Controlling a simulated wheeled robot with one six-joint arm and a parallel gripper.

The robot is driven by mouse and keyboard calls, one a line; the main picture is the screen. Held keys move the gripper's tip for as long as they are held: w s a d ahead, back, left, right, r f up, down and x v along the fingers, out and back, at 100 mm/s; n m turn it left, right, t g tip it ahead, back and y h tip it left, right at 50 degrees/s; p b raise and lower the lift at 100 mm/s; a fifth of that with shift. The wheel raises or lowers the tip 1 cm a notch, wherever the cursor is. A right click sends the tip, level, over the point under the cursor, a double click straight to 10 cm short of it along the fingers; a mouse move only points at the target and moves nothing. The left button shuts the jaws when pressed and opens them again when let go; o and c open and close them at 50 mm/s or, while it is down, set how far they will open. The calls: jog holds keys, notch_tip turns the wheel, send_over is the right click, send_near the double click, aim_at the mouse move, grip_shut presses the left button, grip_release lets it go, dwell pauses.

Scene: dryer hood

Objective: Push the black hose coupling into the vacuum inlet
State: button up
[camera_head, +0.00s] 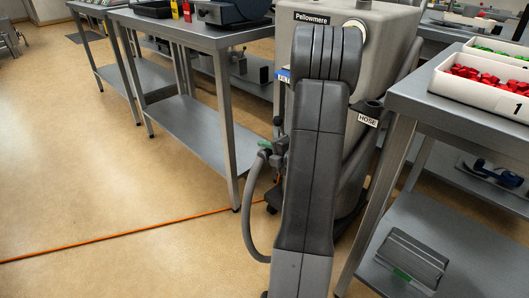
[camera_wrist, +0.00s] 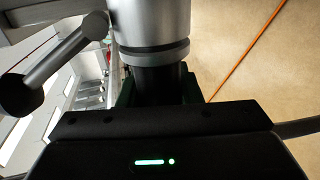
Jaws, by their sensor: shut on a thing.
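My gripper (camera_wrist: 158,92) is shut on a black cylinder that looks like the hose coupling (camera_wrist: 158,78), held between dark green fingers. A thick grey cylinder with a ringed collar (camera_wrist: 152,40) lines up with the coupling's far end. I cannot tell whether they are joined or only overlap in view. In the head view my gripper (camera_head: 265,146) is small and partly hidden, left of my arm and in front of the grey vacuum (camera_head: 398,45) marked "Pellowmere". A "HOSE" label (camera_head: 368,121) is on the vacuum's right side. I cannot make out the vacuum inlet for sure.
In the wrist view a silver bar with a black knob (camera_wrist: 17,94) is at the left. A steel table (camera_head: 190,32) stands left of the vacuum. A right bench (camera_head: 420,97) holds a bin of red parts (camera_head: 480,88). An orange line (camera_head: 130,236) crosses open floor.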

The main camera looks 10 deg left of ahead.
jog(key=shift+w+d, duration=0.1)
jog(key=shift+w, duration=0.05)
jog(key=o, duration=1.2)
jog(key=p+v, duration=0.3)
jog(key=v, duration=1.1)
jog(key=shift+p, duration=0.3)
jog(key=shift+w+f, duration=0.1)
jog(key=b+x, duration=0.3)
jog(key=x, duration=1.1)
jog(key=shift+b, duration=0.35)
jog(key=shift+s, duration=0.2)
